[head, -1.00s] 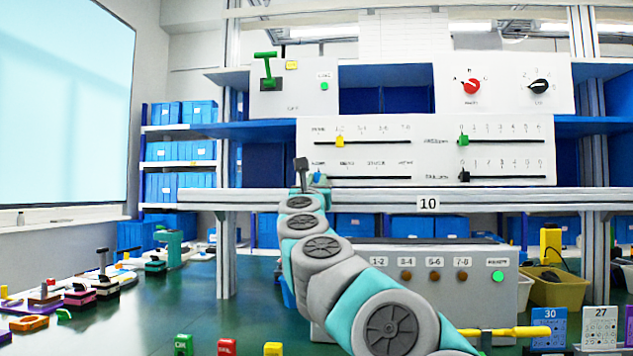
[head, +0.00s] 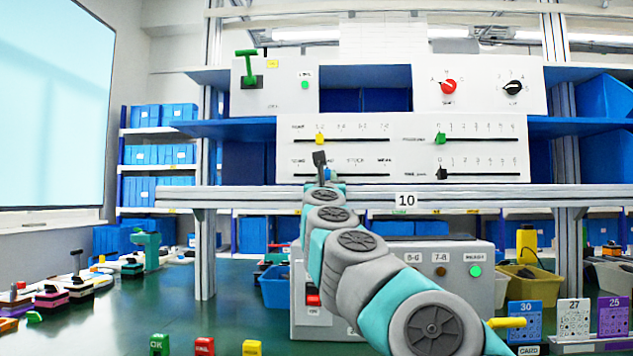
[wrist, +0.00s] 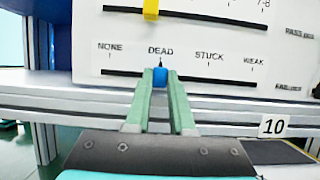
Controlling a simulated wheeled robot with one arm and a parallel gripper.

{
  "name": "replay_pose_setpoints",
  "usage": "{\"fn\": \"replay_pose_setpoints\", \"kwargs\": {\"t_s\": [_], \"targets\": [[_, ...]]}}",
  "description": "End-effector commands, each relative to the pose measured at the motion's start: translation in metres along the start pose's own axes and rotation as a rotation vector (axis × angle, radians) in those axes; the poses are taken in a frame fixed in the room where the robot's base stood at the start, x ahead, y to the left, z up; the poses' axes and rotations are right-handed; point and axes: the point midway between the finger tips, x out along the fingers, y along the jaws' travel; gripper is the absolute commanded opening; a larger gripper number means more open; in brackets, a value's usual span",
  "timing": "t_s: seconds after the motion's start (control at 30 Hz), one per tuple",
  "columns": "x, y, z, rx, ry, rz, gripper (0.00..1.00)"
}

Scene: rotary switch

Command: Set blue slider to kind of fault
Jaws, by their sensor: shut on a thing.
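The blue slider (wrist: 161,76) sits on the lower left slot of the white panel (wrist: 215,65). In the wrist view it stands under the label DEAD (wrist: 160,50), the second of NONE, DEAD, STUCK and WEAK. My gripper (wrist: 161,80) is shut on the slider, one green finger on each side.
A yellow slider (head: 319,139) is on the slot just above. A green slider (head: 440,138) and a black slider (head: 441,173) are on the right slots. A grey shelf edge (head: 260,198) marked 10 runs below the panel.

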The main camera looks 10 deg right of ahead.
Motion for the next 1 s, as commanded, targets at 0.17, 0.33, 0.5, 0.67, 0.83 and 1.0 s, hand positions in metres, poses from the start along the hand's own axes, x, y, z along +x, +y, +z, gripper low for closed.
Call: {"fn": "replay_pose_setpoints", "kwargs": {"t_s": [0.17, 0.33, 0.5, 0.67, 0.83, 1.0], "targets": [[0.000, 0.001, 0.000, 0.000, 0.000, 0.000, 0.24], [0.000, 0.001, 0.000, 0.000, 0.000, 0.000, 0.43], [0.000, 0.001, 0.000, 0.000, 0.000, 0.000, 0.53], [0.000, 0.001, 0.000, 0.000, 0.000, 0.000, 0.53], [-0.007, 0.000, -0.001, 0.002, 0.001, 0.000, 0.53], [-0.026, 0.002, -0.002, 0.001, 0.001, 0.003, 0.53]]}}
